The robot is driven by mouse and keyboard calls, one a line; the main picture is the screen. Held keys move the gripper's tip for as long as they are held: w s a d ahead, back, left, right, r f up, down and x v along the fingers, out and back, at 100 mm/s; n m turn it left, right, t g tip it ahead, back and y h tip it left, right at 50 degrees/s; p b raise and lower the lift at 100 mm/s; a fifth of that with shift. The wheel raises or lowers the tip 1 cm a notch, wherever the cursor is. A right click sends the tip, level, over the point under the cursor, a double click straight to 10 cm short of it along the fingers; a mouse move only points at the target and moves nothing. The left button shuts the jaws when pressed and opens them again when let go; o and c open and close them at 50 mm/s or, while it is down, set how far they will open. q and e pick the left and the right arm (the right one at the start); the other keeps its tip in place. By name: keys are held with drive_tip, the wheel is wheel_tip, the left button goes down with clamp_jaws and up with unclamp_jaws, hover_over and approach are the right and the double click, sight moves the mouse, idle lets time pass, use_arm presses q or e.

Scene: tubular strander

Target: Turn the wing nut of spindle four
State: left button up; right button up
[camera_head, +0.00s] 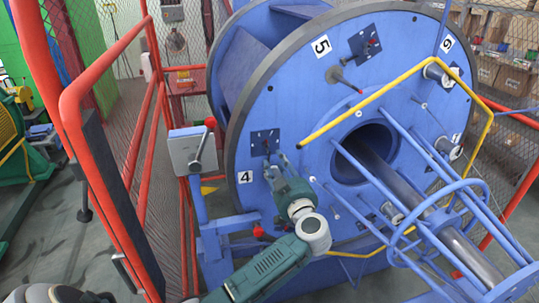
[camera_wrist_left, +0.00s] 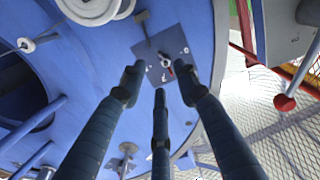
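The number 4 label (camera_head: 245,177) is on the blue disc (camera_head: 292,100). Above and right of it is a dark blue square plate (camera_head: 265,137), which also shows in the left wrist view (camera_wrist_left: 178,43). There, a small silver wing nut (camera_wrist_left: 165,62) with a red part beside it sits on the plate. My left gripper (camera_head: 272,165) is just below the plate in the head view. In the wrist view its three dark fingers (camera_wrist_left: 160,82) are spread, with the wing nut between and beyond their tips. Nothing is held.
A grey box with a red-knobbed lever (camera_head: 193,150) stands left of the disc; its red knob also shows in the wrist view (camera_wrist_left: 285,103). A red railing (camera_head: 105,150) runs along the left. A yellow bar (camera_head: 375,95) and blue rods (camera_head: 400,175) project from the disc.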

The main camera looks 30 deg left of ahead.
sight(267, 146)
use_arm(q)
drive_tip(key=x, duration=0.3)
drive_tip(key=shift+w+a+r, duration=0.15)
drive_tip(key=shift+w+a, duration=0.1)
drive_tip(key=shift+a, duration=0.05)
drive_tip(key=p+x, duration=0.1)
drive_tip(key=x, duration=0.2)
drive_tip(key=shift+a, duration=0.1)
drive_tip(key=shift+w+a, duration=0.1)
drive_tip(key=shift+w, duration=0.05)
drive_tip(key=shift+c, duration=0.8)
clamp_jaws()
use_arm(e)
drive_tip(key=shift+s+d+r, duration=0.3)
drive_tip(key=shift+s+r, duration=0.15)
drive_tip(key=shift+r, duration=0.1)
